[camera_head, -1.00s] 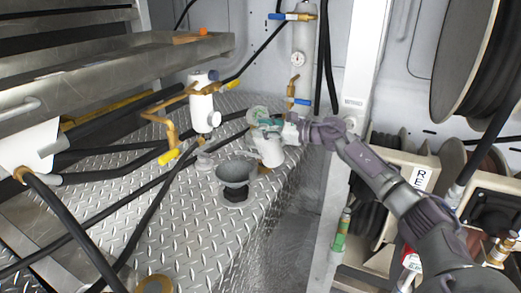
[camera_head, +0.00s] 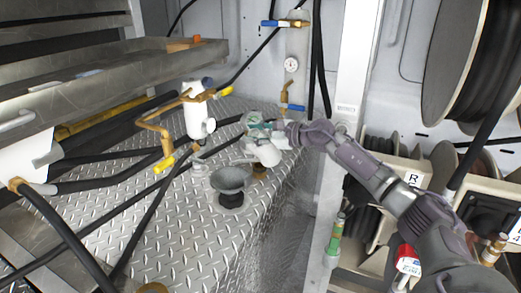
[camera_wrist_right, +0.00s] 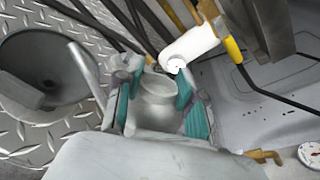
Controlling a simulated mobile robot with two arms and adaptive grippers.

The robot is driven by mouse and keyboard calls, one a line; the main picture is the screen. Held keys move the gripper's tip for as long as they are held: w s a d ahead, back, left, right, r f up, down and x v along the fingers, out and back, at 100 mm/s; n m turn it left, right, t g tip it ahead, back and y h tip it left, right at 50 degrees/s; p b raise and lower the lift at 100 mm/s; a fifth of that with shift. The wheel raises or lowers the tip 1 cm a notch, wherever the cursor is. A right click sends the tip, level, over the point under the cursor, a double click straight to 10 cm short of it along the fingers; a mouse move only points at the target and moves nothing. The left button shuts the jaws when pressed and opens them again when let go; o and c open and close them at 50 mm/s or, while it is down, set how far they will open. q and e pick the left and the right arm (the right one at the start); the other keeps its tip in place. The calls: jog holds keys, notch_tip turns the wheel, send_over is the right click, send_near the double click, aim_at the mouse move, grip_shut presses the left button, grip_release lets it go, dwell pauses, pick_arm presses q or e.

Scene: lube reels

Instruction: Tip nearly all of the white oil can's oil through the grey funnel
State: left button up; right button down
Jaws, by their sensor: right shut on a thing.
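The white oil can (camera_head: 268,153) is held tilted above the deck, behind and to the right of the grey funnel (camera_head: 229,180). Its thin spout (camera_head: 242,161) points left, near the funnel's far rim. My right gripper (camera_head: 259,130) is shut on the can. In the right wrist view its teal-padded fingers (camera_wrist_right: 157,108) lie on both sides of the can's neck, and the can's pale body (camera_wrist_right: 150,158) fills the bottom. The funnel's wide mouth (camera_wrist_right: 48,65) is at the left there, upright. I see no oil stream. My left gripper is not in view.
A white cylinder with brass piping (camera_head: 198,117) stands behind the funnel. Black hoses (camera_head: 120,165) cross the diamond-plate deck (camera_head: 185,235). A white post (camera_head: 350,90) and hose reels (camera_head: 460,60) are at the right. The deck in front of the funnel is mostly clear.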

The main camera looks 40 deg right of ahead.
jog(key=shift+r, duration=0.1)
dwell(0.3)
jog(key=shift+a+r+n+p, duration=0.15)
jog(key=shift+a+n+p, duration=0.2)
jog(key=shift+n+p, duration=0.2)
jog(key=shift+s, duration=0.1)
jog(key=shift+a+n+h, duration=0.2)
jog(key=shift+n+h, duration=0.05)
jog(key=shift+h, duration=0.15)
dwell(0.5)
